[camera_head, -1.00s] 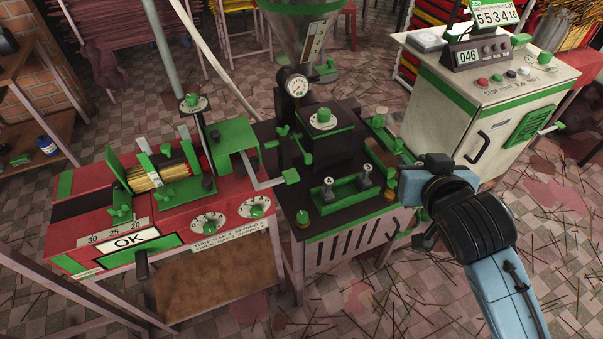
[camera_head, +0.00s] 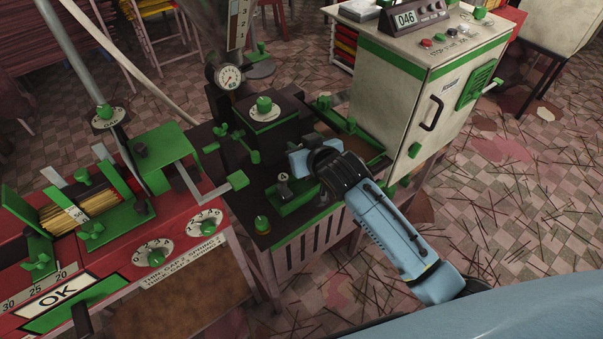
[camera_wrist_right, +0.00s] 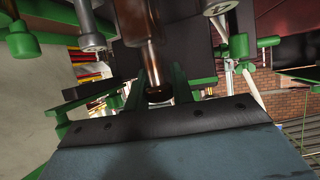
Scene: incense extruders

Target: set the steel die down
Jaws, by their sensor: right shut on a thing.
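My right gripper (camera_head: 298,162) is above the dark press table, at the green die rack (camera_head: 300,198). In the right wrist view my right gripper (camera_wrist_right: 157,92) is shut on a shiny, brownish-tinted metal cylinder with a dark end, which I take for the steel die (camera_wrist_right: 151,55). The head view hides this held die behind the gripper. A metal die with a numbered top (camera_head: 283,179) stands in the rack, left of the gripper. The wrist view also shows grey metal pieces on both sides of the held die. My left gripper is not in view.
The black press block (camera_head: 265,118) with a green knob stands behind the gripper. A gauge (camera_head: 229,77) is at its left. The red machine (camera_head: 180,255) is to the left, and the cream cabinet (camera_head: 400,105) is close behind on the right.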

